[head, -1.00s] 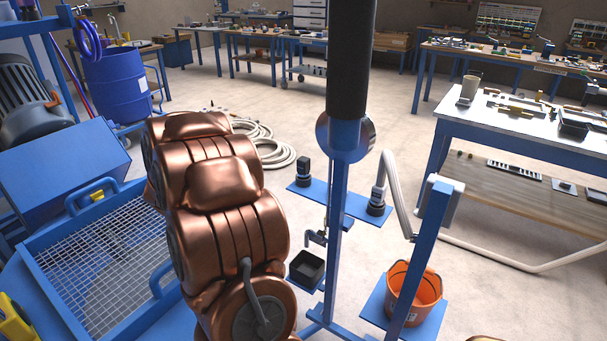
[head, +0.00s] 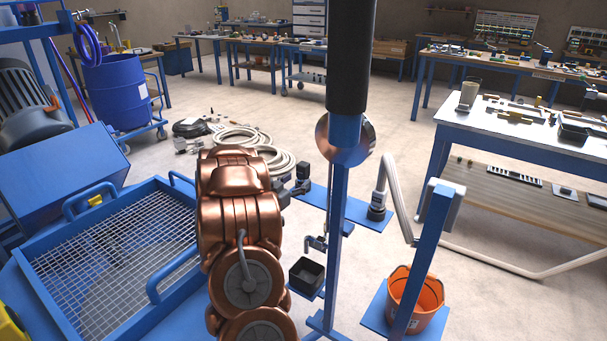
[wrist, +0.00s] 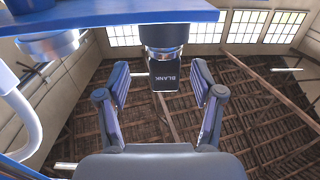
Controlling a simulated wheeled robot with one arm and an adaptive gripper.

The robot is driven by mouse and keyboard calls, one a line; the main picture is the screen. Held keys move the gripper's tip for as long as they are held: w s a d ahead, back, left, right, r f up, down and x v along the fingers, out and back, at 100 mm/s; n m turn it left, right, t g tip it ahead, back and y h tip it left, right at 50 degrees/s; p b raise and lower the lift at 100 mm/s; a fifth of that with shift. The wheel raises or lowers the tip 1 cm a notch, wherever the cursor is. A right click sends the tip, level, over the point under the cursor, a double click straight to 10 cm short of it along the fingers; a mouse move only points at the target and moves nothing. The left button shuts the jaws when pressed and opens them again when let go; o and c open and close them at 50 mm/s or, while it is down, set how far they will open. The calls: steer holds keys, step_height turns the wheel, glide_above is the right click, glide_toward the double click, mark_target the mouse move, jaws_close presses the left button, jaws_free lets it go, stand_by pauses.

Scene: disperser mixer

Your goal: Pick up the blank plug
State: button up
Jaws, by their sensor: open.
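The blank plug (wrist: 164,73), a dark block marked BLANK on a round silver and black base, is at the upper middle of the wrist view. That view looks upside down, with the blue shelf plate (wrist: 110,17) at the top. In the head view the plug (head: 303,171) stands upright on the blue plate (head: 352,213), left of the post. My gripper (wrist: 161,88) is open, its two fingers on either side of the plug's block with gaps visible. I cannot tell how deep the plug sits between them. In the head view my arm mostly hides the gripper.
A second fitting (head: 377,206) with a pale hose stands on the plate's right part. The blue post (head: 336,230) rises close to the plug. A black bin (head: 306,272) and an orange bucket (head: 415,298) are lower. A blue mesh-topped tank (head: 120,250) is left.

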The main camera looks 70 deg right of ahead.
mark_target(300, 176)
steer(key=x, duration=0.3)
steer(key=p+x, duration=0.1)
steer(key=shift+w+d+r, duration=0.15)
steer(key=shift+d+r, duration=0.2)
steer(key=shift+d, duration=0.1)
jaws_close()
